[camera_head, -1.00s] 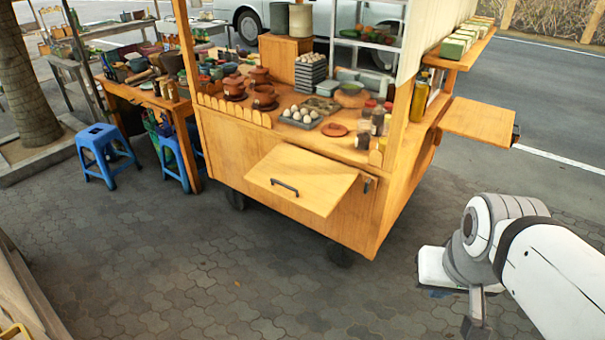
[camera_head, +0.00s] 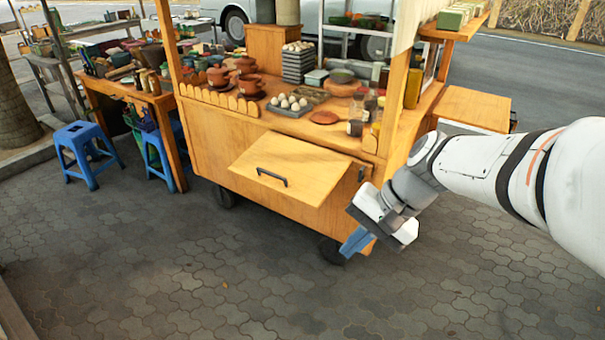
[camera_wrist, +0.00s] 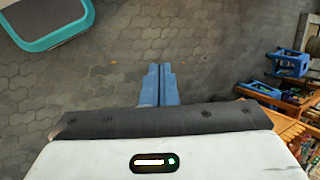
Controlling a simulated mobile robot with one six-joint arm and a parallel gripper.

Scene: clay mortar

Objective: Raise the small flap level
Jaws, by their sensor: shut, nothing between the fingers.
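A wooden front flap (camera_head: 290,168) with a dark bar handle (camera_head: 271,177) hangs out from the cart's front, sloping down toward me. A second wooden flap (camera_head: 474,106) sticks out at the cart's right side and looks about level; my arm partly covers its near side. I cannot tell for sure which one the task calls small. My gripper (camera_head: 352,246) is low, right of and below the front flap, near the cart's lower right corner, apart from both flaps. Its blue fingers (camera_wrist: 160,84) are together, pointing over paving, with nothing between them.
The wooden cart (camera_head: 215,150) carries eggs (camera_head: 290,102), clay pots (camera_head: 250,85) and bottles (camera_head: 357,115) on its top. A cart wheel (camera_head: 331,250) is near my gripper. Blue stools (camera_head: 85,150) stand at left. The paving (camera_head: 200,270) in front is clear.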

